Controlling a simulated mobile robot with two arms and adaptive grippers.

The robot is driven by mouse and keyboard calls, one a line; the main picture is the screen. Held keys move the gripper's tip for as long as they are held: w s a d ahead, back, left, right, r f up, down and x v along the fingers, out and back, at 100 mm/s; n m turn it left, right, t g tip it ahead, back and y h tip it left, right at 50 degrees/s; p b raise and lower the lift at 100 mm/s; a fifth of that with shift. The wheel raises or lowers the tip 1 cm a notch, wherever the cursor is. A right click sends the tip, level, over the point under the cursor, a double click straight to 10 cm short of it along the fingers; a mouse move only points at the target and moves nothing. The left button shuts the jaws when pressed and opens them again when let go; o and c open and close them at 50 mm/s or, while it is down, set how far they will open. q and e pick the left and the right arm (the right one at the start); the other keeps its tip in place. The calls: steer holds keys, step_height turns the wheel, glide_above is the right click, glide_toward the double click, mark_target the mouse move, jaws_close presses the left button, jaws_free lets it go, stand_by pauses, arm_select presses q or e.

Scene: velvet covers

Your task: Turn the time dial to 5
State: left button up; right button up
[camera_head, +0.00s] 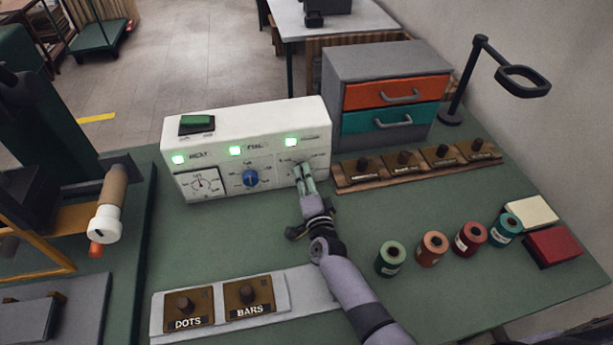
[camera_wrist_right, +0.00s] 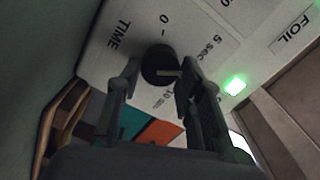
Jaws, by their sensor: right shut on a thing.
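The time dial (camera_wrist_right: 160,65) is a dark round knob on the white panel, with labels TIME, 0, 5 sec and 10 sec around it in the right wrist view. A pale line on the knob lies roughly level, towards the side between the 5 sec and 10 sec labels; its exact reading is unclear. My right gripper (camera_wrist_right: 156,84) is shut on the knob, one finger on each side. In the head view my right gripper (camera_head: 305,180) reaches the right end of the white control box (camera_head: 245,125) and hides most of the dial. My left gripper is not in view.
A blue knob (camera_head: 250,178) and a gauge (camera_head: 201,184) sit left on the box, under lit green lamps. A drawer unit (camera_head: 385,65) stands behind to the right. Thread-like spools (camera_head: 432,248) and a rack of dark-handled stamps (camera_head: 402,160) lie right of my arm.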

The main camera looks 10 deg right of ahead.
steer(key=shift+n, duration=0.6)
steer(key=shift+f, duration=0.1)
steer(key=o, duration=1.2)
steer(key=shift+a, duration=0.1)
steer(key=shift+c, duration=0.2)
steer(key=s, duration=1.2)
